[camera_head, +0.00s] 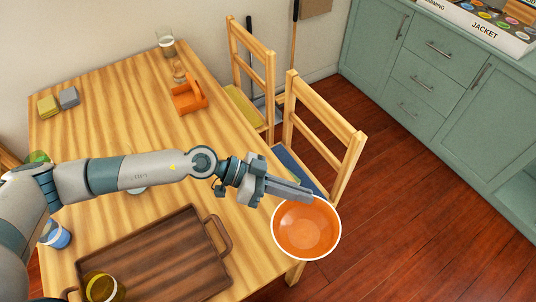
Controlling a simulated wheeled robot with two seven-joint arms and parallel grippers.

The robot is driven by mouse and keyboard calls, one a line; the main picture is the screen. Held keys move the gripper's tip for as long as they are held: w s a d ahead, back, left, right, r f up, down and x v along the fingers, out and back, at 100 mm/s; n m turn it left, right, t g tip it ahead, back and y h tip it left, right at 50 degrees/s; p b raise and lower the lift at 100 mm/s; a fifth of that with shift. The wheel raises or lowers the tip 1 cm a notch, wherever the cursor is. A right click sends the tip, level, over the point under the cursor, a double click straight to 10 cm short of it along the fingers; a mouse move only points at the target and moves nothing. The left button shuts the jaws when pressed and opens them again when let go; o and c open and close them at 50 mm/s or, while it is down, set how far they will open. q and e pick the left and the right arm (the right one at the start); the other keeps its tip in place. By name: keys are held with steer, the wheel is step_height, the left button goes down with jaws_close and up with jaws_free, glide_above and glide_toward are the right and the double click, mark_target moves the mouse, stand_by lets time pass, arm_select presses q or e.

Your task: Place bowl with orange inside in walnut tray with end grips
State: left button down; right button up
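The bowl with orange inside (306,232) has a white rim and shows beyond the table's right edge, over the floor. My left gripper (300,193) reaches in from the left and is shut on the bowl's upper rim, holding it tilted a little toward the camera. The walnut tray with end grips (165,255) lies on the table at the lower left, with a grip at its right end and another partly showing at lower left. The bowl is right of the tray, apart from it. My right gripper is out of view.
A yellowish glass (101,288) overlaps the tray's near left corner. A blue cup (56,235) stands left of the tray. An orange caddy (188,97) and glasses (165,42) are at the back. Wooden chairs (325,130) stand along the table's right side. The tray's middle is clear.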

arm_select(q)
steer(key=w+a+r+n+t, duration=0.2)
steer(key=w+a+r+t, duration=0.15)
steer(key=r, duration=0.75)
steer(key=w+a+n+t+y, duration=0.1)
steer(key=w+a+n+t, duration=0.1)
steer(key=a, duration=0.9)
steer(key=w+a+n+t+y, duration=0.1)
steer(key=a+n+t, duration=0.3)
steer(key=a, duration=0.8)
steer(key=shift+w, duration=0.35)
steer(key=shift+a, duration=0.1)
